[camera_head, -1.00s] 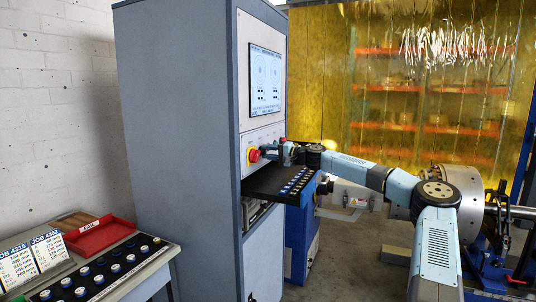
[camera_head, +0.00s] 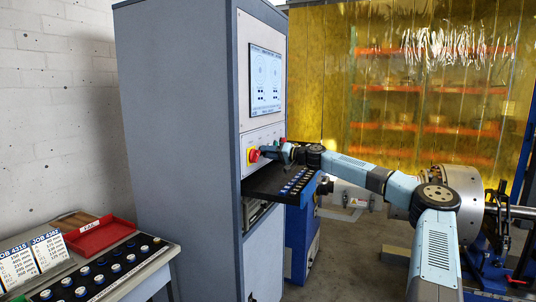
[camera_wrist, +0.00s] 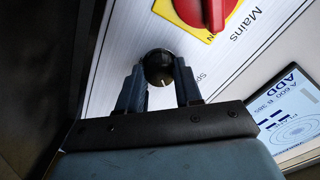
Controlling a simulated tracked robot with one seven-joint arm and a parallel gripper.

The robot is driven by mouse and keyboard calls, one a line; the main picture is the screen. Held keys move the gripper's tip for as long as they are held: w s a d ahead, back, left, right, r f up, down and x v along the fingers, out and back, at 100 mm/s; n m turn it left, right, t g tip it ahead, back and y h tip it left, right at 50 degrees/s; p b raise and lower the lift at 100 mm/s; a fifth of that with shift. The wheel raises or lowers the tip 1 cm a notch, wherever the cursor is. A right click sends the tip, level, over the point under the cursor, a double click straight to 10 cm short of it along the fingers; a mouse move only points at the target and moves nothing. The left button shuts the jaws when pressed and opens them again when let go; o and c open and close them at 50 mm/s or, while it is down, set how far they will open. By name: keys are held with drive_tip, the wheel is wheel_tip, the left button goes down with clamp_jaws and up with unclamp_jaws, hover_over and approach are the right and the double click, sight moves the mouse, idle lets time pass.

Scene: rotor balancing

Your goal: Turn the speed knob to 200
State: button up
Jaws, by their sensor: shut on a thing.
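The speed knob (camera_wrist: 158,68) is a round black knob with a pale pointer mark, on the white control panel (camera_wrist: 118,55). In the wrist view, my gripper (camera_wrist: 160,82) has one dark finger on each side of the knob and is shut on it. The mark on the knob points toward the bottom of that view. The label beside it is mostly hidden; only "Sp" shows, and I cannot read any scale. In the head view, my gripper (camera_head: 284,153) is at the cabinet panel, and the knob is hidden.
The red mains switch (camera_wrist: 205,10) on its yellow plate is close beside the knob; it also shows in the head view (camera_head: 254,155). A screen (camera_wrist: 290,115) is on the panel. A black shelf (camera_head: 262,186) with several small pieces juts out under my gripper.

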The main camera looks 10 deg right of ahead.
drive_tip(key=shift+f, duration=0.3)
drive_tip(key=o, duration=0.8)
drive_tip(key=shift+c, duration=0.2)
drive_tip(key=shift+o, duration=1.4)
drive_tip(key=shift+r, duration=0.15)
drive_tip(key=v, duration=1.3)
drive_tip(key=shift+d, duration=0.35)
drive_tip(key=shift+s, duration=0.15)
